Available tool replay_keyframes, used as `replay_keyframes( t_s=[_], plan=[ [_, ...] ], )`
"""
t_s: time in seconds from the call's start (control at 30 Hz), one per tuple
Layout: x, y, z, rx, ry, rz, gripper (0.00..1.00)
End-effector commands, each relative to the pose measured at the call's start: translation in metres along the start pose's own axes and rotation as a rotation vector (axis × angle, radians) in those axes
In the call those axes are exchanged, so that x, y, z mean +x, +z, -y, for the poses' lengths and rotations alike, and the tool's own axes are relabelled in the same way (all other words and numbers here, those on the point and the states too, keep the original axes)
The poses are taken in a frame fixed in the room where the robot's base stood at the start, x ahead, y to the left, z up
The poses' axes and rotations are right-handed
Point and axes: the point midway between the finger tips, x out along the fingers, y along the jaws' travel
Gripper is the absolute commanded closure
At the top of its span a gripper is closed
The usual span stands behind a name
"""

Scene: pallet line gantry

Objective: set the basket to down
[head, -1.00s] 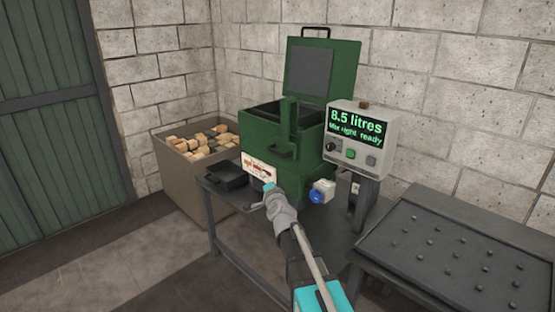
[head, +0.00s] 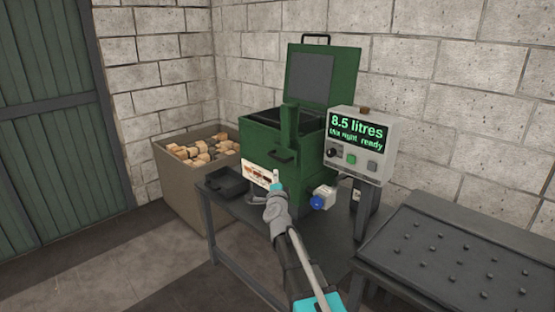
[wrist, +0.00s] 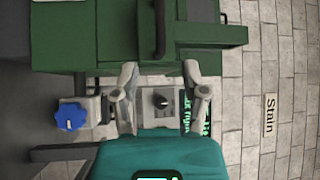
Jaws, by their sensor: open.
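A green tank (head: 258,138) stands on a dark bench with its lid (head: 325,75) raised. A green upright (head: 290,128) rises at its front, with a dark handle (head: 283,158) below. The handle also shows in the wrist view (wrist: 161,28). I cannot make out the basket; the tank's inside is mostly hidden. My gripper (head: 275,182) is in front of the tank, below the handle. In the wrist view its two fingers (wrist: 163,95) are apart with nothing held, and the handle lies beyond them.
A control box (head: 357,145) with a lit "8.5 litres" display stands right of the tank. A blue knob (head: 317,202) sticks out low on the tank's right. A bin of wood blocks (head: 165,180) is at left, a dark studded table (head: 440,250) at right.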

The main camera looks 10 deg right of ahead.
Motion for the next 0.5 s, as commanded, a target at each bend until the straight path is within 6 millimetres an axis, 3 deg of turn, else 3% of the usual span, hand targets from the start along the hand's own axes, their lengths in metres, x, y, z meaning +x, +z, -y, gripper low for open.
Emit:
replay_keyframes(
  t_s=[0.5],
  plan=[
    [0.067,0.0,0.0,-0.001,0.001,0.0,0.43]
  ],
)
